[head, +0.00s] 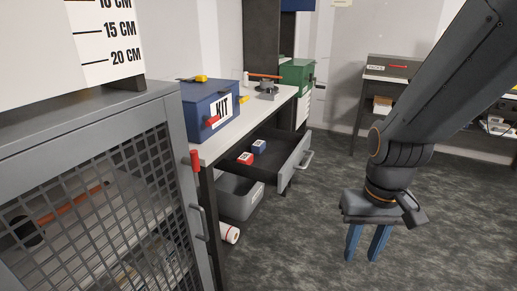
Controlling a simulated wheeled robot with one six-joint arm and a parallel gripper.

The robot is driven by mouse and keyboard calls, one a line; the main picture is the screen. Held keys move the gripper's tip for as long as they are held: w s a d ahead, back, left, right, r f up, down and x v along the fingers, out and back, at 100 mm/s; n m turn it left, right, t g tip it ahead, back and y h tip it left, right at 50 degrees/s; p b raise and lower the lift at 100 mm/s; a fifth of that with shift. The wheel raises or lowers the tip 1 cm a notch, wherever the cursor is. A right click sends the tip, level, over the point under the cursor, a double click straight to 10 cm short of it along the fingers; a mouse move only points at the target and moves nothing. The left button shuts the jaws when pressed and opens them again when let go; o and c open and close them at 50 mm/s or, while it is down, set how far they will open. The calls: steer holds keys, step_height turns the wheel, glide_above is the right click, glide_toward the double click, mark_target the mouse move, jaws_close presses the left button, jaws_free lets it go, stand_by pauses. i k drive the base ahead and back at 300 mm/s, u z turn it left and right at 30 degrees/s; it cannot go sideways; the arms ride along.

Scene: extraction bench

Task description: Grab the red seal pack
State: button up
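A small red pack (245,158) with a pale label lies in the open drawer (285,155) under the white bench top. The label is too small to read. A similar dark blue pack (259,146) lies just behind it. My gripper (362,258) hangs over the floor to the right of the drawer, pointing down and well apart from the packs. Its two blue fingers are spread with a gap between them, and nothing shows in it.
A blue KIT box (210,110) stands on the bench top (225,142). A grey mesh cabinet (95,185) fills the left foreground. A grey bin (240,197) and a white roll (229,233) sit below the drawer. The floor (310,225) between drawer and gripper is clear.

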mark_target(247, 157)
steer(key=z, duration=0.05)
steer(key=k, duration=0.6)
steer(key=z, duration=0.3)
steer(key=i, duration=1.4)
steer(key=u, duration=1)
steer(key=i, duration=0.45)
steer(key=u, duration=0.4)
